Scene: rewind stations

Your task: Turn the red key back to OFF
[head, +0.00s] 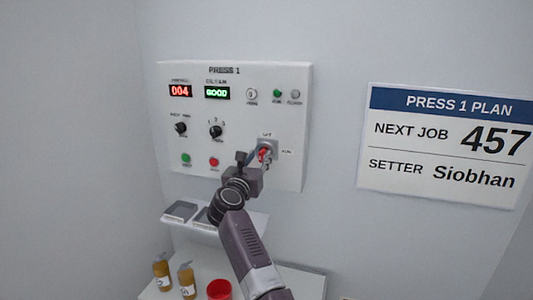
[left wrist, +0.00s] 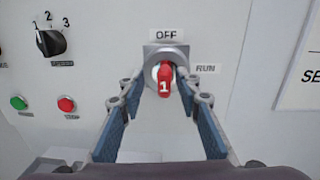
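The red key (left wrist: 164,80), marked 1, sticks out of a grey switch (left wrist: 155,53) on the Press 1 panel (head: 235,150). OFF is printed above the switch and RUN to its right. I cannot tell exactly which mark the key points to. In the head view the key (head: 264,154) is partly hidden by my gripper. My left gripper (left wrist: 166,90) reaches up to the switch, its two blue-padded fingers on either side of the key. Narrow gaps seem to show between the pads and the key, so the fingers look open around it. My right gripper is not in view.
A black selector knob (head: 215,131) and green (head: 186,158) and red (head: 213,162) buttons lie left of the switch. Below are a shelf with trays (head: 180,211), bottles (head: 186,280) and a red container (head: 219,289). A plan sign (head: 445,145) hangs at the right.

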